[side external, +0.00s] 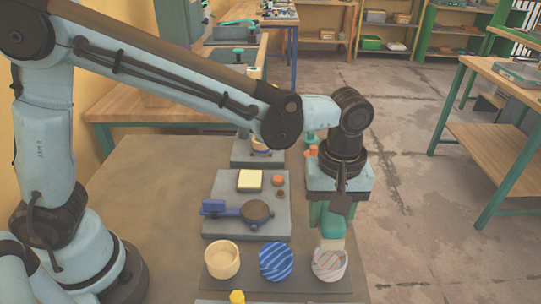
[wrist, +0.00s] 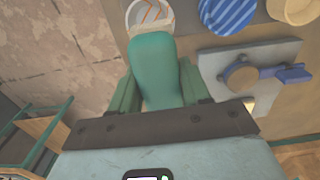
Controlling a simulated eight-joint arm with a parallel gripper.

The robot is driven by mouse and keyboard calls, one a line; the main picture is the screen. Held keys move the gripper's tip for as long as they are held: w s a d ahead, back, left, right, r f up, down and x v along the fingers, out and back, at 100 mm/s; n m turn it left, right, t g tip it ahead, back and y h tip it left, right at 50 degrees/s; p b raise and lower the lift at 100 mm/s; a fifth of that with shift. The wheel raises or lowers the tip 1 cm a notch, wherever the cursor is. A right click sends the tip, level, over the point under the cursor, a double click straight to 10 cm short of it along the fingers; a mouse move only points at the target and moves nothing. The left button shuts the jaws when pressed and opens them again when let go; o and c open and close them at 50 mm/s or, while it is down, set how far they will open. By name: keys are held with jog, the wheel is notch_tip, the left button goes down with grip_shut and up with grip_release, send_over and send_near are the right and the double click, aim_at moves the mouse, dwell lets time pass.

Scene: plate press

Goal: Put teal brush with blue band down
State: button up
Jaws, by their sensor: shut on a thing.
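My gripper (side external: 331,220) is shut on the teal brush. The brush (wrist: 156,70) fills the space between the green fingers in the wrist view, with its far end toward the cup with orange stripes. I cannot make out a blue band. In the side view the fingers mostly hide the brush, and a pale part shows just below them, at the back rim of the striped cup (side external: 330,266). This cup also shows at the top of the wrist view (wrist: 146,14). I cannot tell whether the brush touches it.
A blue striped cup (side external: 276,263) and a cream cup (side external: 221,260) stand left of the orange-striped cup on a dark mat (side external: 300,288). Behind them a grey plate (side external: 224,190) bears a round dark press with a blue handle (side external: 220,209), a yellow block (side external: 250,180) and small round pieces.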

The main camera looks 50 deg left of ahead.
jog(key=w+a+f, duration=0.1)
jog(key=w, duration=0.1)
jog(key=w+a+f, duration=0.3)
jog(key=w, duration=0.1)
jog(key=shift+a+f, duration=0.2)
jog(key=shift+f, duration=2.05)
jog(key=shift+f, duration=0.15)
jog(key=o, duration=1.1)
